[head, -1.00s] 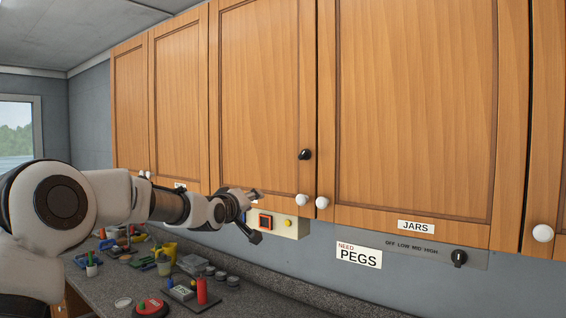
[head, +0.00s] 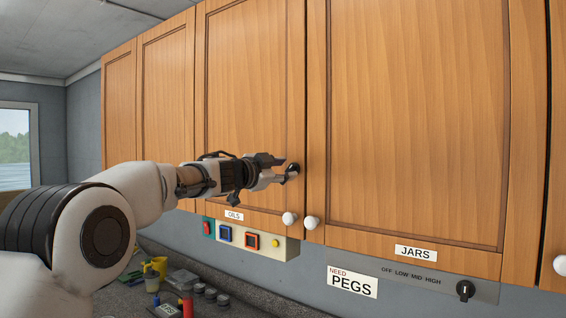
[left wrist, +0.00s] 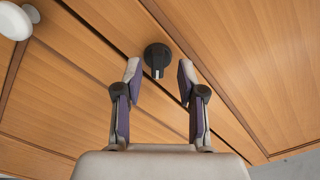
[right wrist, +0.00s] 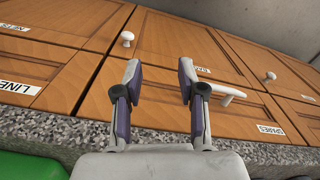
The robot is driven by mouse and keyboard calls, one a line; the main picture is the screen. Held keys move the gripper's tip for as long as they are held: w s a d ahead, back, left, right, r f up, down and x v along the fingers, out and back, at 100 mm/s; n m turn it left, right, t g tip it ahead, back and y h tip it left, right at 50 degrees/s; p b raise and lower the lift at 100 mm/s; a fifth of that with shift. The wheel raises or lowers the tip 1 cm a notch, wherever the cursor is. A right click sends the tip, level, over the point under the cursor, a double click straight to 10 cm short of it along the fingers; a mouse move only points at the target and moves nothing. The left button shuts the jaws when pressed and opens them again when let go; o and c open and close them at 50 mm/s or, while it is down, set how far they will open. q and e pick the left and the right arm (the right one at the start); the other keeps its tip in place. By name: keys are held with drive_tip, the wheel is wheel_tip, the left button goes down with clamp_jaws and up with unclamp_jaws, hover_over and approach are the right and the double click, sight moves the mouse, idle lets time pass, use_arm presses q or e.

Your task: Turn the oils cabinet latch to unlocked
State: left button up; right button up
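The oils cabinet door (head: 250,95) is shut, with an "OILS" label (head: 234,216) at its lower edge. Its black round latch (head: 292,169) sits near the door's right edge, and a pale mark on it shows in the left wrist view (left wrist: 157,57). My left gripper (head: 278,170) is open, its fingertips at the latch, one on either side in the left wrist view (left wrist: 158,75). I cannot tell whether they touch it. My right gripper (right wrist: 160,68) is open and empty, in front of lower cabinet fronts in the right wrist view.
White knobs (head: 289,218) stick out below the latch. A button box (head: 262,243) hangs under the oils cabinet. The "JARS" cabinet (head: 405,120) is to the right, with a rotary switch (head: 466,291) below it. The counter (head: 240,308) holds several small items.

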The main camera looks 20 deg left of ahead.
use_arm(q)
drive_tip(key=shift+w+d+f, duration=0.15)
drive_tip(key=shift+w+f, duration=0.05)
drive_tip(key=shift+w, duration=0.3)
drive_tip(key=shift+w+d+f, duration=0.15)
drive_tip(key=shift+w+f, duration=0.05)
drive_tip(key=shift+w, duration=0.3)
drive_tip(key=shift+s+r, duration=0.2)
drive_tip(key=shift+s, duration=0.15)
drive_tip(key=c, duration=0.3)
drive_tip(key=shift+s+a+r, duration=0.1)
drive_tip(key=shift+s+r, duration=0.05)
drive_tip(key=shift+s, duration=0.2)
clamp_jaws()
drive_tip(key=shift+w, duration=0.1)
use_arm(e)
drive_tip(key=shift+w+d+r, duration=0.1)
use_arm(q)
drive_tip(key=shift+w, duration=0.1)
drive_tip(key=shift+m, duration=0.3)
use_arm(e)
drive_tip(key=shift+r, duration=0.1)
use_arm(q)
drive_tip(key=m, duration=0.3)
drive_tip(key=shift+p, duration=0.35)
drive_tip(key=m, duration=0.5)
use_arm(e)
drive_tip(key=shift+r, duration=0.3)
use_arm(q)
drive_tip(key=shift+m, duration=0.4)
